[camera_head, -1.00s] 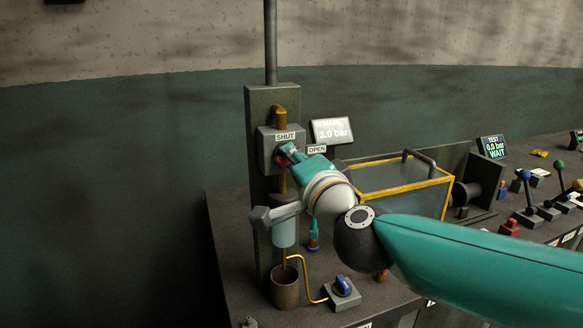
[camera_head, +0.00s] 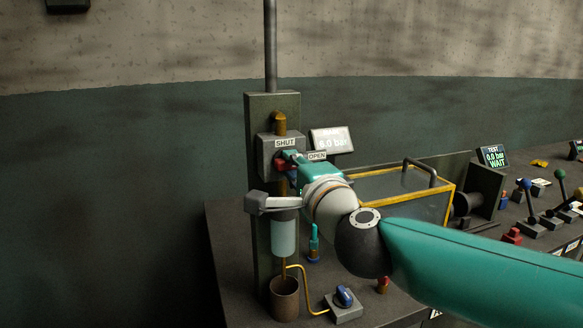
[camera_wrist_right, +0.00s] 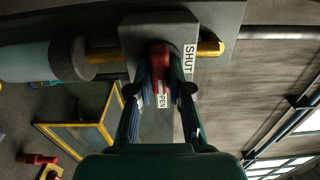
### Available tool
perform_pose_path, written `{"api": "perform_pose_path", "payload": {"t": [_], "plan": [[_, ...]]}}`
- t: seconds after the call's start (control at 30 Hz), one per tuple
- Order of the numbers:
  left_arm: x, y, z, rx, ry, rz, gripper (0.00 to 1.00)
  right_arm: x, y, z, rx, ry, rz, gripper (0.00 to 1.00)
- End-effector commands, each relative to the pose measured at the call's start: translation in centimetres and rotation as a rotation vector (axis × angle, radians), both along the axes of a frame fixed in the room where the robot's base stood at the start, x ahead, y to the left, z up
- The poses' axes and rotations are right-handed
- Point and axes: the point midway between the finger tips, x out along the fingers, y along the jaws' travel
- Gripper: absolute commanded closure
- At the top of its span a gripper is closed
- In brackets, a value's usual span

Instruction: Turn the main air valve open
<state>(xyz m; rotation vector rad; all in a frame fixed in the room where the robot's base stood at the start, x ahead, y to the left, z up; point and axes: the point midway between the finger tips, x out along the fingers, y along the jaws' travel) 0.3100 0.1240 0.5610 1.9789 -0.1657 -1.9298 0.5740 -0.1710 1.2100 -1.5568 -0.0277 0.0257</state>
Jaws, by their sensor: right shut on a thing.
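The main air valve is a grey block (camera_head: 268,152) on an upright post, with a SHUT label (camera_head: 285,143) above and an OPEN label (camera_head: 317,156) to its right. Its red handle (camera_head: 281,163) shows partly behind my right gripper (camera_head: 291,160). In the right wrist view the red handle (camera_wrist_right: 160,62) lies between the two fingers of the right gripper (camera_wrist_right: 160,90), which is shut on it. The SHUT label (camera_wrist_right: 189,62) is right of the handle there, and the OPEN label is partly covered. My left gripper is not in view.
A yellow-framed clear guard (camera_head: 405,192) is close behind my right arm. Below are a cup (camera_head: 285,298) and a blue knob (camera_head: 344,296). Levers (camera_head: 531,205) stand at the far right.

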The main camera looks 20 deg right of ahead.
Motion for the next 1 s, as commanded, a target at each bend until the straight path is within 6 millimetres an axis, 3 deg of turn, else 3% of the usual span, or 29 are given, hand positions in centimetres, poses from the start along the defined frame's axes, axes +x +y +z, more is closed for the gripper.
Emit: {"api": "perform_pose_path", "payload": {"t": [0.1, 0.13, 0.27, 0.67, 0.83, 1.0], "plan": [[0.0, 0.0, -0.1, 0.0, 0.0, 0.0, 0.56, 0.1, -0.1, -0.5, 0.004, 0.01, -0.003, 1.0], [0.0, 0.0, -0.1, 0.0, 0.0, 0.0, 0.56, 0.1, -0.1, -0.5, 0.004, 0.01, -0.003, 0.76], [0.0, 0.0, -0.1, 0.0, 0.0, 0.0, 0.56, 0.1, 0.0, -0.5, 0.003, 0.009, -0.002, 0.56], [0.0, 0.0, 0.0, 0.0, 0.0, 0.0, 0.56, -0.5, 0.0, -0.1, 0.001, 0.003, 0.001, 0.56], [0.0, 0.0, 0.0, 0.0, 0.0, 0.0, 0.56, -2.7, -0.1, -0.1, 0.001, 0.001, 0.001, 0.56], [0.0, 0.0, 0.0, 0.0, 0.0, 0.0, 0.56, -6.2, -0.1, -0.1, 0.001, 0.001, 0.003, 0.56]]}}
